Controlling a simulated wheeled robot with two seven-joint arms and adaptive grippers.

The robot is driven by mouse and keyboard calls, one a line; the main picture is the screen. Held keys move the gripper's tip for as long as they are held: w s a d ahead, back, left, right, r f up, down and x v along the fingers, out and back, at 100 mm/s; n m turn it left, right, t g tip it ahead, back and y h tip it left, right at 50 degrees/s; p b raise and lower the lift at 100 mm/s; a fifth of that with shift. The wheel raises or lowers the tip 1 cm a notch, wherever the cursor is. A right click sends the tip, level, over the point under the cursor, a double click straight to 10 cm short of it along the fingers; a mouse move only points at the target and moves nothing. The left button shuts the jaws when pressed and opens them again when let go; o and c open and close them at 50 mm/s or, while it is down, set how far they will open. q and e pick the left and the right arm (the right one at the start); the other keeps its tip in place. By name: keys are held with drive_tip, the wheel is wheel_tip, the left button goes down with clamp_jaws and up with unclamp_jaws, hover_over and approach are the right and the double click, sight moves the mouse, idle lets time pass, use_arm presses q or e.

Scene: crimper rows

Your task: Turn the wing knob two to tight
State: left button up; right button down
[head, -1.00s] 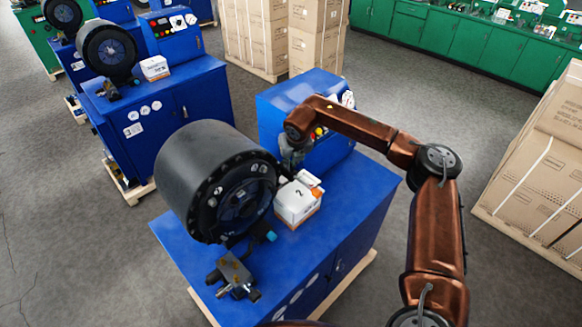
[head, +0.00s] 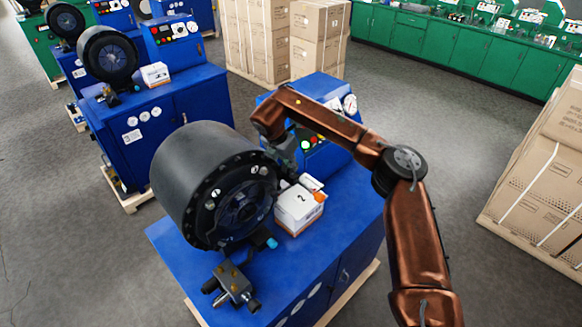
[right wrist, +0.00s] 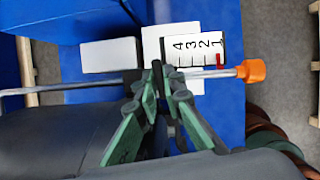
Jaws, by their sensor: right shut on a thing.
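The near blue crimper has a big black round head (head: 205,190) and a white box marked 2 (head: 298,208) beside it. My right gripper (head: 286,158) is at the right side of the black head, above the box. In the right wrist view its green fingers (right wrist: 157,78) close together on a small dark part, probably the wing knob, mostly hidden between the tips. A long grey rod with an orange end (right wrist: 252,71) passes at the tips. Behind it is a white scale (right wrist: 195,50) numbered 1 to 4, with a red mark by 1. My left gripper is out of view.
A blue control box (head: 325,100) with buttons and gauges stands behind the gripper. A small dark fitting (head: 233,284) is on the front of the bench. Similar crimpers stand at the back left, and cartons (head: 545,180) at the right.

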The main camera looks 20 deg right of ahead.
drive_tip(key=shift+r+m+g, duration=0.1)
drive_tip(key=shift+m+g, duration=0.2)
drive_tip(key=shift+m, duration=0.5)
drive_tip(key=shift+w, duration=0.1)
drive_tip(key=c, duration=2)
unclamp_jaws()
drive_tip(key=shift+c, duration=0.2)
drive_tip(key=v, duration=1.2)
